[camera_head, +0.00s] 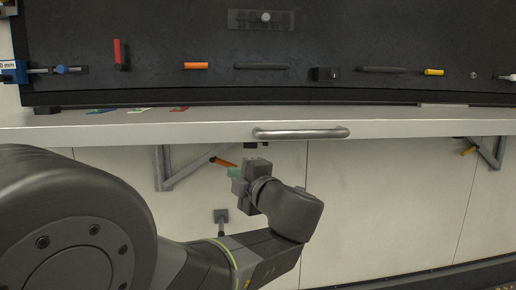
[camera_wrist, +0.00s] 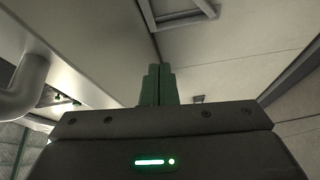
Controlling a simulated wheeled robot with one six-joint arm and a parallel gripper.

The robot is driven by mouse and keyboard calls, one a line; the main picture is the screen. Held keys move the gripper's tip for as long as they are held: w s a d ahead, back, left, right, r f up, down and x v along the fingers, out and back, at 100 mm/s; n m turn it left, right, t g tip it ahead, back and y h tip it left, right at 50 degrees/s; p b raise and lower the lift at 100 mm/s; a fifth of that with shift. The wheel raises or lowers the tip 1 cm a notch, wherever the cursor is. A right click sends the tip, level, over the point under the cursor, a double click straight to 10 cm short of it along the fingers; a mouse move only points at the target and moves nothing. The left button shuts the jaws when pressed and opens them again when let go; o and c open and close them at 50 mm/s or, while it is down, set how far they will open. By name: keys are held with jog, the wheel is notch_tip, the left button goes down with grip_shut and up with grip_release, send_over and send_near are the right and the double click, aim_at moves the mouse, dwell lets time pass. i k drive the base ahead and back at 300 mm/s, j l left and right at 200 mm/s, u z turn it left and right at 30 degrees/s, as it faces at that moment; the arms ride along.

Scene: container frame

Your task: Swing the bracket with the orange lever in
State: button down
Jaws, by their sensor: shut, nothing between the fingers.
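Under the shelf, a grey bracket (camera_head: 165,170) stands at the left with an orange lever (camera_head: 222,161) beside it. No lever is clear in that view.
The light shelf (camera_head: 380,129) has a metal bar handle (camera_head: 300,133) above my gripper; a bar also shows in the wrist view (camera_wrist: 25,90). The wall between the brackets looks clear.

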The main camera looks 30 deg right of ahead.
aim_at(163, 184)
jog(key=i+l+u, duration=0.15)
jog(key=l, duration=0.5)
jog(key=l+u, duration=0.1)
jog(key=l, duration=0.55)
jog(key=i, duration=0.05)
